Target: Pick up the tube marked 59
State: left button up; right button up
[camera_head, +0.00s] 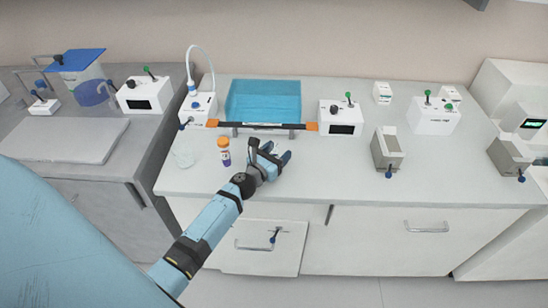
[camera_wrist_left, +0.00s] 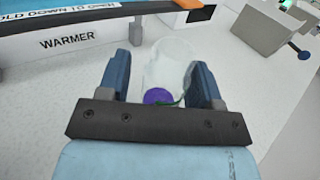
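My left gripper (camera_head: 272,160) is over the front of the white counter, beside the black warmer bar (camera_head: 262,125). In the left wrist view its two fingers (camera_wrist_left: 160,82) stand apart. A clear, see-through vessel (camera_wrist_left: 168,62) with a purple round part (camera_wrist_left: 158,97) at its near end shows between them; contact cannot be told. A small tube (camera_head: 225,157) with an orange cap and a white and purple body stands upright left of the gripper. No number 59 can be read on any tube. My right gripper is not in view.
A blue see-through bin (camera_head: 263,101) stands behind the warmer. White boxes with knobs (camera_head: 341,117) (camera_head: 433,115) and a grey device (camera_head: 386,149) stand to the right. A clear beaker (camera_head: 183,157) is at the left edge.

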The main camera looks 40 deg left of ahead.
pick_arm(q)
jog(key=c, duration=0.9)
jog(key=shift+o, duration=0.2)
